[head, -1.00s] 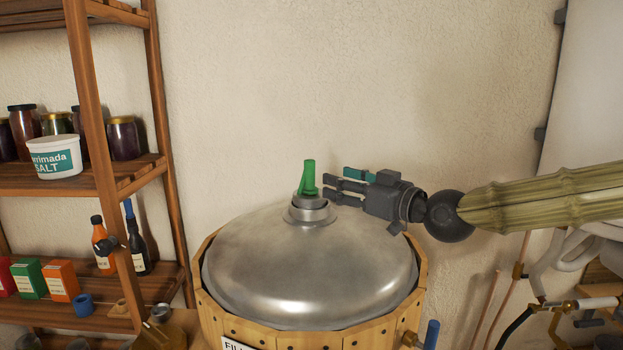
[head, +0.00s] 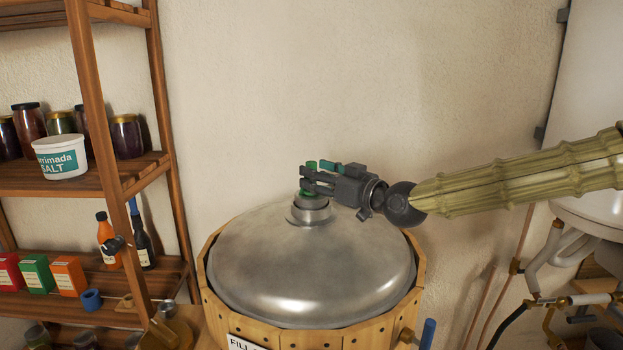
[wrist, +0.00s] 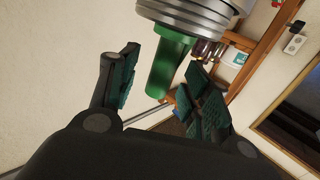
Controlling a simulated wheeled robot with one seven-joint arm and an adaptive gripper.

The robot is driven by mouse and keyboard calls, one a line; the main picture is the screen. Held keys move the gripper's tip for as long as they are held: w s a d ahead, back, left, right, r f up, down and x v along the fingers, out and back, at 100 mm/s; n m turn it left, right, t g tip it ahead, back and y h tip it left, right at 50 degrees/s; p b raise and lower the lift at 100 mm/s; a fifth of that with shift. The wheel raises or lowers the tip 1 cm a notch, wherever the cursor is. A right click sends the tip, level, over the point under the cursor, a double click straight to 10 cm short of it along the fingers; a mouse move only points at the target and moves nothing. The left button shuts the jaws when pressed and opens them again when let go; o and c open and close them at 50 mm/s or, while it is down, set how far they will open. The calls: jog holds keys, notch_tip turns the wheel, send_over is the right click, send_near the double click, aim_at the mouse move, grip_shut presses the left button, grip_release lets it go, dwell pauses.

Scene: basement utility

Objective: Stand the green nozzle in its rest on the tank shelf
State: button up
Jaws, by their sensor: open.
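The green nozzle (head: 310,165) stands upright in the grey metal neck (head: 311,211) on top of the domed tank lid (head: 310,265). My gripper (head: 307,179) reaches in from the right at the nozzle's height and covers much of it. In the wrist view the nozzle (wrist: 168,65) lies between my two open, teal-padded fingers, with gaps showing on both sides. The neck (wrist: 195,15) is at the top of that view. I cannot identify the nozzle's rest with certainty.
Wooden shelving (head: 95,170) at the left holds jars, a salt tub (head: 60,157), bottles, boxes and a blue ring (head: 91,300). A blue-handled tap (head: 428,333) sticks out at the tank's lower right. Pipes and a white boiler (head: 590,160) stand at the right.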

jog(key=shift+p+x, duration=0.3)
jog(key=shift+x, duration=0.5)
jog(key=shift+w+a, duration=0.25)
grip_shut()
jog(key=shift+r, duration=0.15)
